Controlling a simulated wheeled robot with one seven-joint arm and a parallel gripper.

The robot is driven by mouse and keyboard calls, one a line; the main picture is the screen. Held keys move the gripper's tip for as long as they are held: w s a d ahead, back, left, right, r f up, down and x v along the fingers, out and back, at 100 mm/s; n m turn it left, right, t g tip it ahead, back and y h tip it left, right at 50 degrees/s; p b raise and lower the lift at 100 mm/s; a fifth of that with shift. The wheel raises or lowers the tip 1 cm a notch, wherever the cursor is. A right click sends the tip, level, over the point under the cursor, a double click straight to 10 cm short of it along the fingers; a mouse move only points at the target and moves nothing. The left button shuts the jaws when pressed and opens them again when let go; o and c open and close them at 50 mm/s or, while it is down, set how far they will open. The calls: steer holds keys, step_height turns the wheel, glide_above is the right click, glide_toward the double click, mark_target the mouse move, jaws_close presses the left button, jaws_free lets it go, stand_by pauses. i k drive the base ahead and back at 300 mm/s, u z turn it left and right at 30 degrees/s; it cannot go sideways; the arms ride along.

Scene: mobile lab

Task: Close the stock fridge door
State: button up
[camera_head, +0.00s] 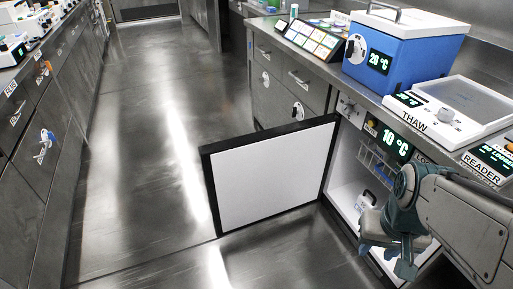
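The stock fridge door (270,178) stands wide open, swung out from the counter front into the aisle. It has a white inner panel and a black edge. The fridge (346,196) is built in under the counter, with a 10 °C display (396,142) above its opening. A rack with tubes and a white item show inside. My gripper (392,258) is at the right, in front of the fridge opening and apart from the door. It partly hides the interior. Its fingers point down and overlap in this view, so their opening is unclear.
A blue 20 °C box (403,50), a THAW unit (450,108) and a READER unit (490,160) stand on the counter above the fridge. Drawers (285,75) lie beyond the door. Another bench (40,120) runs along the left. The aisle floor (140,150) between is clear.

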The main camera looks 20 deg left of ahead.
mark_target(251, 178)
steer(key=u, duration=2.15)
steer(key=i, duration=3)
steer(key=z, duration=3.9)
